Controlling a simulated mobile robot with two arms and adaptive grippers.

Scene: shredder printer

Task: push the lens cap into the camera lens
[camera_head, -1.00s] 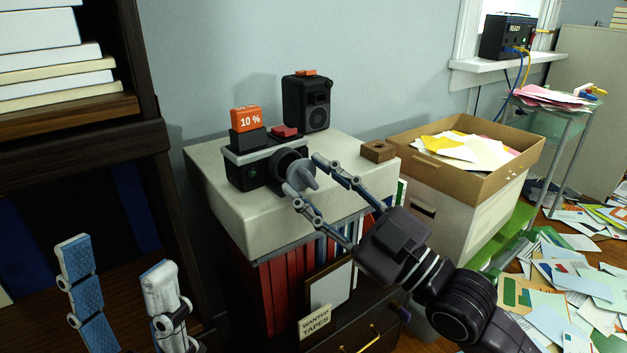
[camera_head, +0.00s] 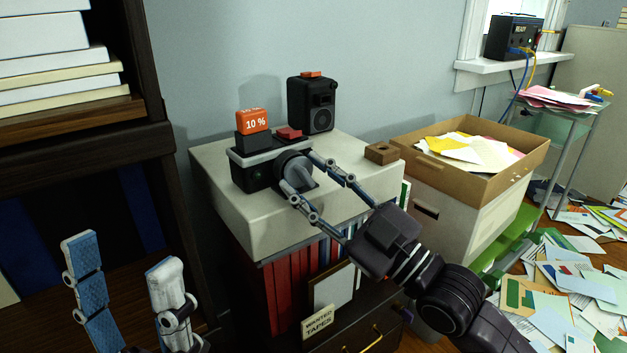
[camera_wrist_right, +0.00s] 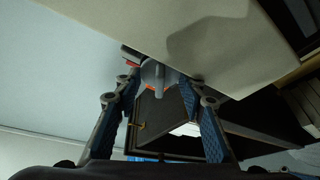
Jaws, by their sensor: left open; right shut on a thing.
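The black and grey camera (camera_head: 250,172) sits on the pale cabinet top, with its lens facing me. The grey lens cap (camera_head: 296,169), a disc with a raised grip, is at the front of the lens and covers most of it. I cannot tell whether it is fully seated. My right gripper (camera_head: 303,174) has its two fingers on either side of the cap, shut on it. The right wrist view also shows the cap (camera_wrist_right: 157,76) between the fingertips (camera_wrist_right: 160,84). My left gripper (camera_head: 124,262) is open and empty at the lower left, away from the camera.
A black speaker (camera_head: 312,104) stands behind the camera. An orange "10 %" block (camera_head: 253,121) is on top of the camera. A small wooden block (camera_head: 381,152) lies at the cabinet's right edge. A cardboard box of papers (camera_head: 480,184) is beyond it. A dark bookshelf (camera_head: 150,150) is at left.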

